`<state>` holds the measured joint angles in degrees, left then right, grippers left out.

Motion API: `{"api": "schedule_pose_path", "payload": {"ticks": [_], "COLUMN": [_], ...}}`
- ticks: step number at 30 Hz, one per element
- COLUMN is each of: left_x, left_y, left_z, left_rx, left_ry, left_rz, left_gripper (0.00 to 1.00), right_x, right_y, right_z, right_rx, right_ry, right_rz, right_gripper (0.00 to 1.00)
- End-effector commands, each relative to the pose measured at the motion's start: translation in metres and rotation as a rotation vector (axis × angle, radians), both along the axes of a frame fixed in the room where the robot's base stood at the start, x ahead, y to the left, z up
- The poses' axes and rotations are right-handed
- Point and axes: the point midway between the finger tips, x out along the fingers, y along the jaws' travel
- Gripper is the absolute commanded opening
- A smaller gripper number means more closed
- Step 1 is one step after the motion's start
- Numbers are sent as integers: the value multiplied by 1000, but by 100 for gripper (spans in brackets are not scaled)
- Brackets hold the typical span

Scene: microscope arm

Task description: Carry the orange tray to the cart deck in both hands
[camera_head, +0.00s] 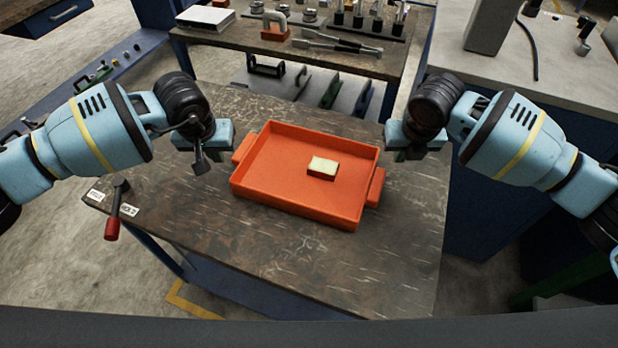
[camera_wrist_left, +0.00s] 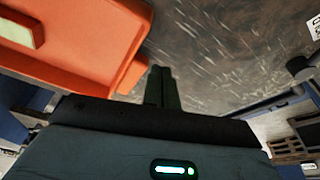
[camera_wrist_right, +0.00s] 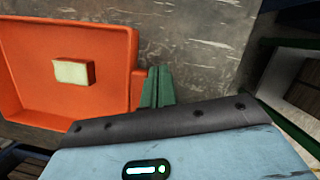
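The orange tray (camera_head: 270,197) lies flat on a worn, dark tabletop (camera_head: 320,270), with a handle at each short end. A small pale-topped block (camera_head: 322,168) sits inside it, right of centre. My left gripper is beside the tray's left handle (camera_head: 240,148); in the left wrist view its green fingers (camera_wrist_left: 160,86) are together, next to the handle and not around it. My right gripper (camera_head: 402,155) is beside the right handle (camera_head: 375,187); in the right wrist view its fingers (camera_wrist_right: 157,86) are close together, beside the handle. I cannot tell which surface is the cart deck.
A red-handled lever (camera_head: 114,215) and small white labels stand at the tabletop's left edge. Behind are black brackets (camera_head: 265,68) and a bench with tools (camera_head: 337,46). A grey-topped counter (camera_head: 560,85) is at right. The tabletop in front of the tray is clear.

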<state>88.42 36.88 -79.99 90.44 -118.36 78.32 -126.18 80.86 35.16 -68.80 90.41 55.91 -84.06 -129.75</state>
Motion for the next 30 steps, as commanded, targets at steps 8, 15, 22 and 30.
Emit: {"api": "schedule_pose_path", "payload": {"ticks": [8, 15, 22, 30], "left_x": [0, 0, 0, -4], "left_y": [1, 1, 2, 2], "left_z": [-1, -1, -1, 17], "left_rx": [2, 3, 3, 1], "left_ry": [1, 1, 1, -1], "left_rz": [1, 3, 3, 3], "left_gripper": [22, 22, 22, 22], "right_x": [0, 0, 0, 0], "right_y": [-1, -2, -2, -2], "right_z": [-1, -1, -1, -1], "right_rx": [-2, -3, -4, -4], "right_ry": [1, 2, 2, 1], "right_rz": [-3, -3, -3, -3], "right_gripper": [14, 22, 22, 22]}}
